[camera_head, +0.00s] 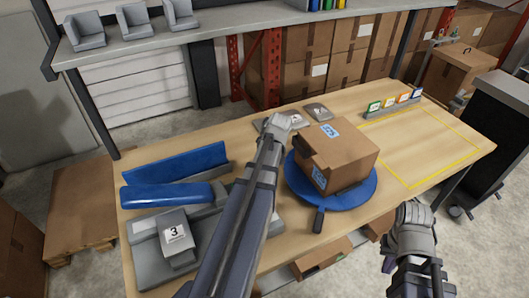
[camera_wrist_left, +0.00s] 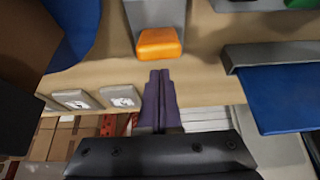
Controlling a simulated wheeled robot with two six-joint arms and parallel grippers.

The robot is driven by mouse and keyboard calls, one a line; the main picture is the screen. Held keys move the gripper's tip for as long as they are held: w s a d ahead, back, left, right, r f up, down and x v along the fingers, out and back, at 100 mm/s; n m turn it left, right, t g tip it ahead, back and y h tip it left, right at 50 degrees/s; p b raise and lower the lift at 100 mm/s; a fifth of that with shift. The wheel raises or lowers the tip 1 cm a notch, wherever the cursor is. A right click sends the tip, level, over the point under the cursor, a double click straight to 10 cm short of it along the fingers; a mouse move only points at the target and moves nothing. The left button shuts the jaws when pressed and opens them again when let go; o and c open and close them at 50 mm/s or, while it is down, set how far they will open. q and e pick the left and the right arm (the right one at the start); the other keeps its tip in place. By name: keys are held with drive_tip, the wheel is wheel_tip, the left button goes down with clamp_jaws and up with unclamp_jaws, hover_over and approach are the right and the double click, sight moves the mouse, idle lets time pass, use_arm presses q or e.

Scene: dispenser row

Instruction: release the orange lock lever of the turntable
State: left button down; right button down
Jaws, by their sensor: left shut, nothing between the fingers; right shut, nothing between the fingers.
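The orange lock lever (camera_wrist_left: 158,43) sits at the end of a grey housing (camera_wrist_left: 152,14) in the left wrist view. In the head view my left arm hides it. My left gripper (camera_wrist_left: 160,76) is shut and empty, its purple fingertips just short of the lever's face in the picture; I cannot tell whether they touch. The blue turntable (camera_head: 357,201) carries a brown carton (camera_head: 339,156) and has a dark handle (camera_head: 318,220) at its front edge. The turntable also shows in the left wrist view (camera_wrist_left: 75,32). My right gripper (camera_head: 388,263) is shut and empty, off the table's front edge.
On the wooden table (camera_head: 220,132), blue-padded grey supports (camera_head: 175,165) and a grey unit marked 3 (camera_head: 177,238) stand left. Grey labelled plates (camera_head: 317,112) lie behind the carton. A yellow-outlined area (camera_head: 425,145) at right is clear, with a coloured card rack (camera_head: 392,105) behind.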

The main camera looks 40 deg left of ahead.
use_arm(q)
drive_tip(key=shift+w+a+r, duration=0.25)
drive_tip(key=shift+a, duration=0.15)
drive_tip(key=p+v, duration=0.9)
drive_tip(key=shift+a+r, duration=0.3)
drive_tip(key=shift+r, duration=0.05)
drive_tip(key=shift+w, duration=0.15)
